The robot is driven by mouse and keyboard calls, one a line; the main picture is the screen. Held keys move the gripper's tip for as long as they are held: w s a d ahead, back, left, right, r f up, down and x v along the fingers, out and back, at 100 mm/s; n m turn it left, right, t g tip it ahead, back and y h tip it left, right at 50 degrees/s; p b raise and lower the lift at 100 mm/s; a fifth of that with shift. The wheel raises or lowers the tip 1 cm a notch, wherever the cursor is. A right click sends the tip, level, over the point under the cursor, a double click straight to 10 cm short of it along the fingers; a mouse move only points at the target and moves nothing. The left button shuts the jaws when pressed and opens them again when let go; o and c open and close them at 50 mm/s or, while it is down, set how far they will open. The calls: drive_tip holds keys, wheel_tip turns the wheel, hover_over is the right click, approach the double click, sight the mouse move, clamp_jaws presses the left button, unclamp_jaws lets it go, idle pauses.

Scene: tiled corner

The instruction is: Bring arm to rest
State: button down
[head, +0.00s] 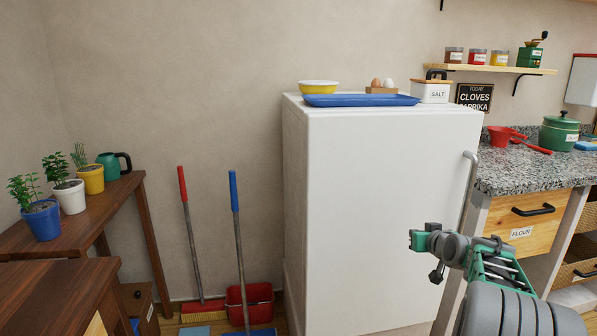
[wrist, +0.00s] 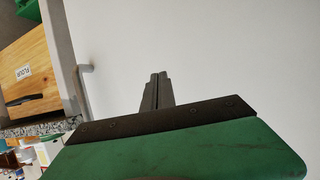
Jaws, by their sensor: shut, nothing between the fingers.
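My gripper shows in the wrist view with its two dark fingers (wrist: 158,76) together and nothing between them. They stand out in front of the plain white fridge face (wrist: 220,60); I cannot tell the exact gap. In the head view my arm (head: 500,268) reaches up from the lower right corner and is bent, in front of the fridge's lower right part. The fingertips are hard to make out there.
The white fridge (head: 385,205) has a grey handle (head: 468,190) near my arm. A blue tray (head: 360,100) lies on top. Right of it is a granite counter (head: 520,170) with a flour drawer (head: 530,212). A broom (head: 190,230) and dustpan (head: 250,300) stand left.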

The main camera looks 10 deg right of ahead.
drive_tip(key=s+a+r+n+g+y+p, duration=0.1)
drive_tip(key=s+a+r+p, duration=0.1)
drive_tip(key=a+r+p, duration=0.35)
drive_tip(key=s+a+r+g+y+p, duration=0.1)
drive_tip(key=s+a+r+g+p, duration=0.15)
drive_tip(key=a, duration=0.65)
drive_tip(key=s+a+r+n+g+p, duration=0.1)
drive_tip(key=s+a+r+p, duration=0.2)
drive_tip(key=a, duration=0.4)
drive_tip(key=s+a+r+g+p, duration=0.2)
drive_tip(key=s+a+p, duration=0.3)
drive_tip(key=s, duration=0.5)
drive_tip(key=s+a+r+g+p, duration=0.1)
drive_tip(key=s+a+g+p, duration=0.2)
drive_tip(key=s+a+p, duration=0.3)
drive_tip(key=s+a, duration=0.2)
drive_tip(key=s, duration=0.3)
drive_tip(key=shift+s+a+r+n+y, duration=0.25)
drive_tip(key=shift+a+r+n+y, duration=0.1)
drive_tip(key=shift+r+n+y, duration=0.05)
